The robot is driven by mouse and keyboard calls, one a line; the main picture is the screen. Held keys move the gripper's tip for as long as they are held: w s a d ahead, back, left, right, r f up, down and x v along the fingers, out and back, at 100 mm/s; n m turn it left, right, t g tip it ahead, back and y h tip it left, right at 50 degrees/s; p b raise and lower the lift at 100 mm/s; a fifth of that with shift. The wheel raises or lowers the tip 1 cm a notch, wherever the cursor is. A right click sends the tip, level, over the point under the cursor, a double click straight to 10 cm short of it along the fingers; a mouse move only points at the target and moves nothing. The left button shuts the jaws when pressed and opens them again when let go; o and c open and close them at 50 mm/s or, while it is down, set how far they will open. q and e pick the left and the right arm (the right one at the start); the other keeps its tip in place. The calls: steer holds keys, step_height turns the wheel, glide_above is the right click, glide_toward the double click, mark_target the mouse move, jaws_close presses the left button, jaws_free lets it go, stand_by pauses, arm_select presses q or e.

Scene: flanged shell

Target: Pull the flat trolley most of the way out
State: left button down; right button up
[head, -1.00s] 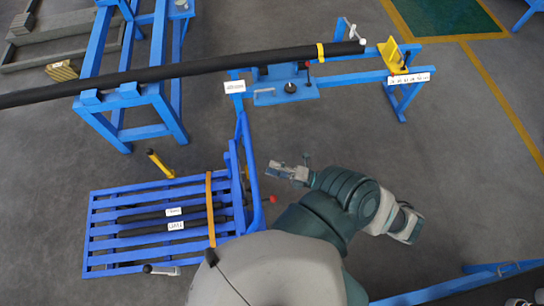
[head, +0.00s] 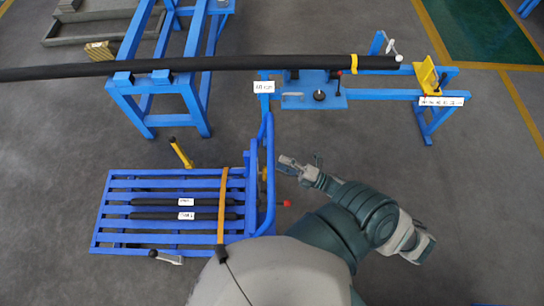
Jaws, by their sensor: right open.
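The flat trolley (head: 120,211) is a blue slatted platform on the floor at lower left. Its blue upright handle frame (head: 270,180) stands at its right end. Two dark bars (head: 160,215) with white labels lie on the slats, with an orange strap (head: 222,205) across them. My right gripper (head: 283,162) is open and empty, just right of the handle frame near its upper part. I cannot tell whether it touches the frame. My left gripper is not in view.
A long black pipe (head: 250,63) spans the blue stands behind the trolley. A yellow-handled lever (head: 181,153) and a black-knobbed lever (head: 166,257) stand at the trolley's sides. Clear grey floor (head: 480,200) lies to the right.

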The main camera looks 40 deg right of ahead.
mark_target(272, 159)
steer(key=shift+p+x, duration=0.35)
steer(key=shift+x, duration=2)
steer(key=shift+f, duration=0.1)
jaws_close()
